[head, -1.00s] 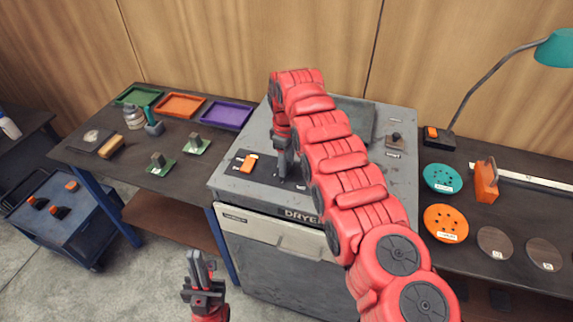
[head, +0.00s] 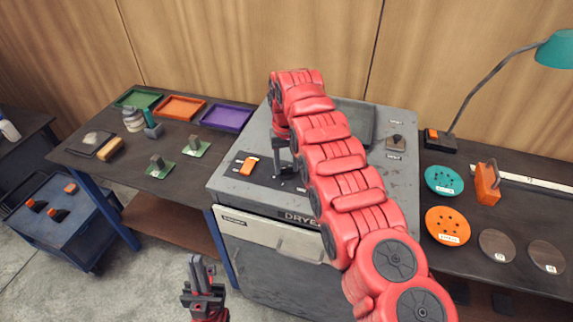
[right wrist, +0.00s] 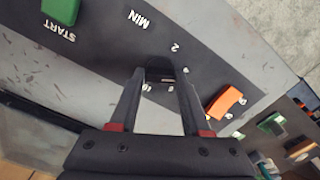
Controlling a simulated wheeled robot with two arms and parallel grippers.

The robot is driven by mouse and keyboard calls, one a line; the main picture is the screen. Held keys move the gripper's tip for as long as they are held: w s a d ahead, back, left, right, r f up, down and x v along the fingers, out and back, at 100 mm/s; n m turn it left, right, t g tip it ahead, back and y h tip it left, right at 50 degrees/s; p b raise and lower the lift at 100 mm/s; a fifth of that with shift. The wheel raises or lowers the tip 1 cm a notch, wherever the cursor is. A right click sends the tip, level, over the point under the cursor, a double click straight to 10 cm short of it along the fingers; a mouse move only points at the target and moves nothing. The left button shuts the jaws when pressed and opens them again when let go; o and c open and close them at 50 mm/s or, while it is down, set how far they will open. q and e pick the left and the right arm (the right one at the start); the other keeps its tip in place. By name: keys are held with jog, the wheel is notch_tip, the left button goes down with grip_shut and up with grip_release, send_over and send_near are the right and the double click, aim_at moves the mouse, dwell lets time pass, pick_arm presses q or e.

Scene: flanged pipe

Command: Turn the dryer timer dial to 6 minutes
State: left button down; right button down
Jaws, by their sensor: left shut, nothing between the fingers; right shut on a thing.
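The dryer (head: 285,245) is a grey cabinet with a dark control panel on its top. The timer dial (right wrist: 160,75) is a dark knob at the fingertips of my right gripper (right wrist: 160,82). Its pointer cannot be made out. The printed "MIN" and "2" show beside it in the right wrist view. My right gripper (head: 285,175) is shut on the dial, and in the head view my red arm partly covers this spot. My left gripper (head: 203,272) is shut and empty in front of the dryer, low at the picture's bottom.
An orange rocker switch (head: 249,165) sits left of the dial, and it also shows in the right wrist view (right wrist: 225,103). A green START button (right wrist: 61,10) is on the panel. A small dark knob (head: 396,142) is at the dryer's right. Side tables hold trays and discs.

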jog(key=m, duration=0.5)
jog(key=shift+m+b, duration=0.35)
jog(key=shift+m, duration=0.05)
jog(key=m, duration=0.5)
jog(key=shift+m, duration=0.3)
jog(key=shift+c, duration=1.8)
grip_release()
jog(key=shift+r, duration=0.1)
